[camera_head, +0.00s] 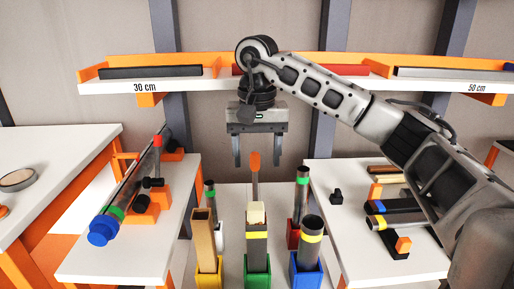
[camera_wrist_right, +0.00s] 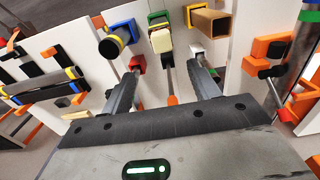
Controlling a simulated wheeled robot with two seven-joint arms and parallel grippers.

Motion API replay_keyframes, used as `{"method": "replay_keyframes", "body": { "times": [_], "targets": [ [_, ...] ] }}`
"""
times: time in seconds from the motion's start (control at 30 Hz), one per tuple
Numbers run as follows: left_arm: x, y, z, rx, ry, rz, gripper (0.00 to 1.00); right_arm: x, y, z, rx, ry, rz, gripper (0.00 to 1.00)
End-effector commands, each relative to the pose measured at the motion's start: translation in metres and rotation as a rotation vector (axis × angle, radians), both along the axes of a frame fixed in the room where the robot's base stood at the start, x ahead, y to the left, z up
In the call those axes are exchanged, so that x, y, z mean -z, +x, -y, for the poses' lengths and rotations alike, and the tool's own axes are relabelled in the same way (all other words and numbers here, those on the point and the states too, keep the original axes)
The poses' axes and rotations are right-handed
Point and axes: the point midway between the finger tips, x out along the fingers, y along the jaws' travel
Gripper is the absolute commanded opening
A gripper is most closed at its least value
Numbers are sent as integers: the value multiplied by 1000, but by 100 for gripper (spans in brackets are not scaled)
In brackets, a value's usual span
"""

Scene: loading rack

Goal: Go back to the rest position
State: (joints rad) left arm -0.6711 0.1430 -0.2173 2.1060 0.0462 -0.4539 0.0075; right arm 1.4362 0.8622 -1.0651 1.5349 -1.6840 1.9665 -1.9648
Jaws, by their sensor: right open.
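My right gripper (camera_head: 259,150) is open and empty in the head view. It points down above the middle rack, in front of the shelf. An orange-tipped rod (camera_head: 254,175) stands upright just below its fingers. In the right wrist view the two open fingers (camera_wrist_right: 165,95) reach toward the rack, with nothing between them held. My left gripper is not in view.
A shelf (camera_head: 215,84) runs behind the gripper. A blue-capped tube (camera_head: 128,203) lies on the left table. Several bars lie on the right table (camera_head: 345,235). A tape roll (camera_head: 17,180) lies far left.

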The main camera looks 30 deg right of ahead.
Motion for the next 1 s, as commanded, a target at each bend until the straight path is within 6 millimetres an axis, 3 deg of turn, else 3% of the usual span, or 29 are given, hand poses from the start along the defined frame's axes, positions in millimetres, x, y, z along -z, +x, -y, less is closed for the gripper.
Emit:
{"method": "replay_keyframes", "body": {
  "times": [0.2, 0.77, 0.87, 0.97, 1.0],
  "targets": [
    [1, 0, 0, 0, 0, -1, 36, -15, 0, 0, 0, 0, 0, 61],
    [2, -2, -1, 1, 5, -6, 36, -13, 0, -2, -1, 6, -1, 61],
    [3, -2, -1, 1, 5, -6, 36, 0, 0, -20, -1, 63, -12, 61],
    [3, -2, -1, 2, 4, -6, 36, 28, -4, -63, 14, 209, -46, 61],
    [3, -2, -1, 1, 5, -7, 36, 41, -8, -87, 33, 293, -72, 61]
  ]
}}
